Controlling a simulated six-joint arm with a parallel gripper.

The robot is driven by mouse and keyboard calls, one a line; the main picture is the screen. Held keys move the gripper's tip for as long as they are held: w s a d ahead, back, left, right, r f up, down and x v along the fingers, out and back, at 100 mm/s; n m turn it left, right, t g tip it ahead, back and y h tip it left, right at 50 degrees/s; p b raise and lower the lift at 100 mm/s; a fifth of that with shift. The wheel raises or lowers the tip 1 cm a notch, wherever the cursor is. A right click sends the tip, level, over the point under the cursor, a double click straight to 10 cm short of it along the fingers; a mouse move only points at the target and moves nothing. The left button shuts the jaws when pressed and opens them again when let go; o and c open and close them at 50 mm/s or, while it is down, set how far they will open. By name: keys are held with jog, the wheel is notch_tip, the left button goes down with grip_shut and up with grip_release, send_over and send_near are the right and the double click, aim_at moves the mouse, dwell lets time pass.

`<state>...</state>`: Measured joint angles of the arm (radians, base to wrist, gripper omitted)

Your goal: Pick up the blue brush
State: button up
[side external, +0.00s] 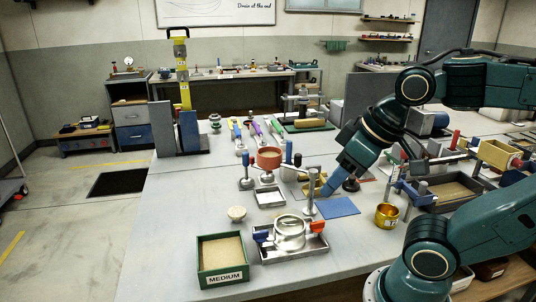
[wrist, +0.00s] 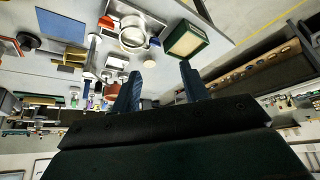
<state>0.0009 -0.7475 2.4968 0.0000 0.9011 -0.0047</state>
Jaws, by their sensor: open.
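A small blue-handled item (side external: 238,132), possibly the blue brush, lies toward the back of the table in the side view, in a row with purple and green ones. It is too small to be sure that it is a brush. The row also shows small in the wrist view, with a blue item (wrist: 104,104) at its right. My gripper (side external: 329,189) has dark blue fingers and hangs over the middle of the table, to the right of and nearer than that row. In the wrist view my gripper (wrist: 160,70) is open, with nothing between its fingers.
A green box labelled MEDIUM (side external: 222,279), a metal tray (side external: 309,249) with a round pot, and a blue mat (side external: 338,208) are at the front. A red-brown pot (side external: 269,158) on a stand is left of my gripper. A gold cup (side external: 386,216) stands to the right.

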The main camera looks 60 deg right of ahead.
jog(key=w+d+r+n+g, duration=0.1)
jog(key=w+d+r+n, duration=0.25)
jog(key=w, duration=0.25)
jog(key=w+d+r+n+g, duration=0.1)
jog(key=w+d+r+n, duration=0.1)
jog(key=w+r, duration=0.3)
jog(key=n+g, duration=0.4)
jog(key=n, duration=0.9)
send_over(289, 158)
jog(key=d, duration=0.1)
notch_tip(289, 158, down, 12)
jog(key=shift+w+f, duration=0.2)
jog(key=shift+f, duration=0.05)
jog(key=shift+m, duration=0.25)
jog(key=shift+f, duration=4.3)
jog(key=shift+f, duration=0.1)
